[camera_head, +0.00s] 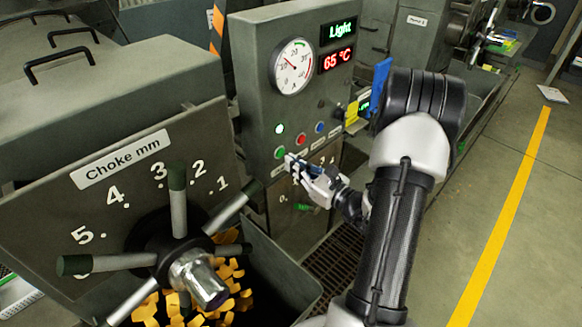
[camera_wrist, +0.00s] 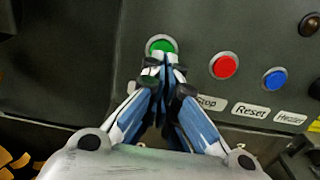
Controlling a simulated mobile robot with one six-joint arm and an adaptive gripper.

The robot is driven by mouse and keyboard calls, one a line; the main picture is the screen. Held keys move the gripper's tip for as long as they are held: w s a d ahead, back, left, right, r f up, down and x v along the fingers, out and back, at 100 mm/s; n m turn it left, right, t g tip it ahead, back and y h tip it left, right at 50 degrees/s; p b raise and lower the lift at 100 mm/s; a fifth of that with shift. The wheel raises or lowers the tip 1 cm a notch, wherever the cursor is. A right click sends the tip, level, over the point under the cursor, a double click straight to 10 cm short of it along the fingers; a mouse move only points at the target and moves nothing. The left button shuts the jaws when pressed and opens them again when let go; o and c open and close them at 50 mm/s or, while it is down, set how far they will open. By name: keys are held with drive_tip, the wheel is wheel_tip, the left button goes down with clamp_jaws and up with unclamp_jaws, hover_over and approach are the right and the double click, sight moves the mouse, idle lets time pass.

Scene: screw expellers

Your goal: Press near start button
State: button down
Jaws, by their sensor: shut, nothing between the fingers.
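The green button (camera_head: 279,152) is on the front of a grey control panel (camera_head: 262,112), left end of the button row. In the wrist view the green button (camera_wrist: 160,45) sits right at my fingertips, and its lower part is hidden by them. Its label is hidden too. My gripper (camera_head: 290,158) is shut and empty, with its fingertips at or just beside the green button. In the wrist view my gripper (camera_wrist: 164,60) points straight at the button. I cannot tell whether it touches or presses it.
A red button (camera_wrist: 224,66) and a blue button (camera_wrist: 275,79) are to the right, above labels reading Stop and Reset. A gauge (camera_head: 293,67) and a 65 °C display (camera_head: 337,59) are higher up. A choke handwheel (camera_head: 180,245) is at the lower left.

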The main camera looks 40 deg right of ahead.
drive_tip(key=s+d, duration=0.1)
drive_tip(key=s, duration=0.9)
drive_tip(key=shift+s, duration=0.35)
drive_tip(key=shift+s, duration=0.15)
